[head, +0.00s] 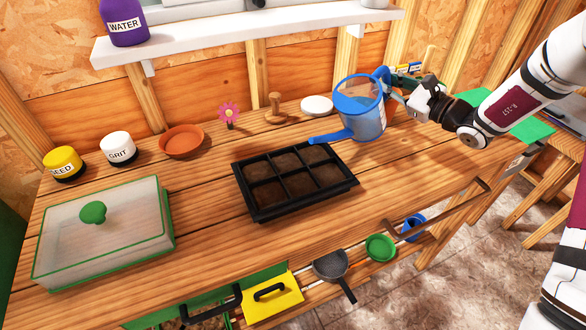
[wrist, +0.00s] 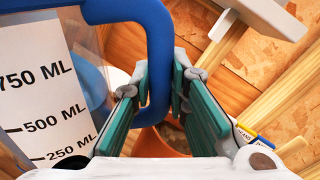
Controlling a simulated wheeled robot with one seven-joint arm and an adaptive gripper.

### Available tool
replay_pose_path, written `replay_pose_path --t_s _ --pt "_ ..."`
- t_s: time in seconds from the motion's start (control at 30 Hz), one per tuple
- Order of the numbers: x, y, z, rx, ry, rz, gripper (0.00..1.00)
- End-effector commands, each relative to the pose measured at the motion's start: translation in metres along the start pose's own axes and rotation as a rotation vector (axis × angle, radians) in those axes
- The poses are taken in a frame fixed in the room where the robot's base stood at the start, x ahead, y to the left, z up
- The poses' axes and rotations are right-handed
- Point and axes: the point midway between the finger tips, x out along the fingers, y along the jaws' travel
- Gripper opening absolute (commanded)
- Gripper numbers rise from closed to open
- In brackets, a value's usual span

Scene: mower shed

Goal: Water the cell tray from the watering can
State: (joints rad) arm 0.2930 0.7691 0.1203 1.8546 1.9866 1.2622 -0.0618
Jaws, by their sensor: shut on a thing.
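The blue watering can (head: 361,112) is upright at the right of the bench, with its spout pointing left toward the cell tray. I cannot tell whether its base touches the bench. My gripper (head: 388,84) is shut on its blue handle; in the wrist view the green finger pads (wrist: 158,90) lie either side of the handle (wrist: 160,60). The can's clear wall shows a millilitre scale (wrist: 45,100). The black cell tray (head: 262,216) lies on the bench left of the can, with dark brown soil in its several cells. The spout tip is near the tray's back right edge.
A terracotta saucer (head: 181,141), grit pot (head: 118,149), seed pot (head: 63,164) and lidded green-edged box (head: 105,234) stand on the left. A flower (head: 229,115), wooden dibber (head: 274,108) and white disc (head: 317,105) are behind the tray. A shelf (head: 230,38) overhangs the back.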

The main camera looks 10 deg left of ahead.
Motion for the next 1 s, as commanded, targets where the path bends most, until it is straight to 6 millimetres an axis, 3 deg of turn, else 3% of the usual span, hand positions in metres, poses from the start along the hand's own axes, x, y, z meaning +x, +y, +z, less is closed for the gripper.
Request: replay_pose_path --t_s 1.0 --pt "0.000 0.005 0.018 -0.071 -0.004 -0.001 0.00"
